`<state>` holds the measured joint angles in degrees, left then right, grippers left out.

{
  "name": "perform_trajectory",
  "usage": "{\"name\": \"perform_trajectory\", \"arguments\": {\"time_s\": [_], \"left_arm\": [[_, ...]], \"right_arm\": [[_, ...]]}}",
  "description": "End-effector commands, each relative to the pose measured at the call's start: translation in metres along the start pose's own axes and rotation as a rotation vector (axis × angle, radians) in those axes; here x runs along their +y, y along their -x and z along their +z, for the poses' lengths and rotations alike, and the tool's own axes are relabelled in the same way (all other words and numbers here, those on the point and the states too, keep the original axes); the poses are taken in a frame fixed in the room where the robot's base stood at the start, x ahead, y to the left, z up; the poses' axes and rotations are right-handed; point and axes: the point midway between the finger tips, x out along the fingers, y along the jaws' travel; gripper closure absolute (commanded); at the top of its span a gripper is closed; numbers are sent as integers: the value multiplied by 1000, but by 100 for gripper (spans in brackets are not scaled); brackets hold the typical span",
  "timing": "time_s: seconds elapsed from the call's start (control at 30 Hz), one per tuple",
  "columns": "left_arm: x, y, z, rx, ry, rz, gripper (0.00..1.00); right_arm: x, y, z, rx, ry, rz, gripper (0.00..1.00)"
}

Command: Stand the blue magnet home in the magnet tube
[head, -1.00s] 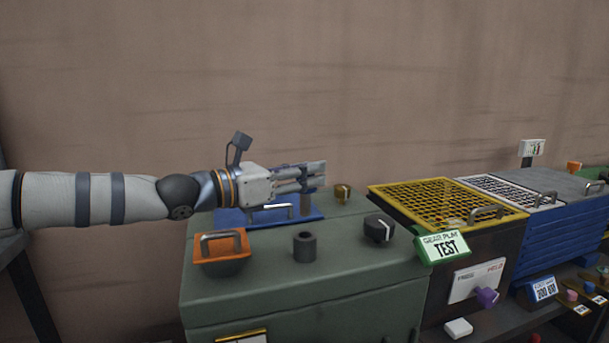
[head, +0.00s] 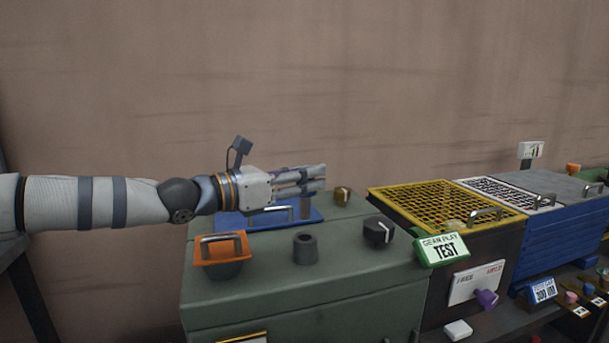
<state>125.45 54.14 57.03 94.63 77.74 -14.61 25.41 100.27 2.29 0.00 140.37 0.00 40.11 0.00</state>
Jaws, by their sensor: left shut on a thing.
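My left gripper (head: 314,180) reaches in from the left, level, and its fingers are shut over the blue tray. A small dark, bluish-grey upright piece (head: 305,208) shows just below its fingertips. It appears to be the blue magnet, mostly hidden by the fingers, and its colour is hard to tell. The magnet tube appears to be the dark grey hollow cylinder (head: 305,248) standing upright on the green cabinet, nearer to me and below the gripper. The gripper is apart from the tube. My right gripper is not in view.
The green cabinet top (head: 350,268) also bears an orange-rimmed bin (head: 222,262), a black knob (head: 379,232), a brass piece (head: 343,195) and the blue tray (head: 232,220) with a metal handle. A yellow mesh box (head: 440,203) stands at right.

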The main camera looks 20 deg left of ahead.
Motion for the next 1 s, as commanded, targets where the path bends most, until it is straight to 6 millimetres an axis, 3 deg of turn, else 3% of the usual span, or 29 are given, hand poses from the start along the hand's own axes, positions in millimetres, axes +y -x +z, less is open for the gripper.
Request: {"name": "perform_trajectory", "arguments": {"time_s": [1.0], "left_arm": [[0,0,-2,-2,-1,-1,100]], "right_arm": [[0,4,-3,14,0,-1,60]]}}
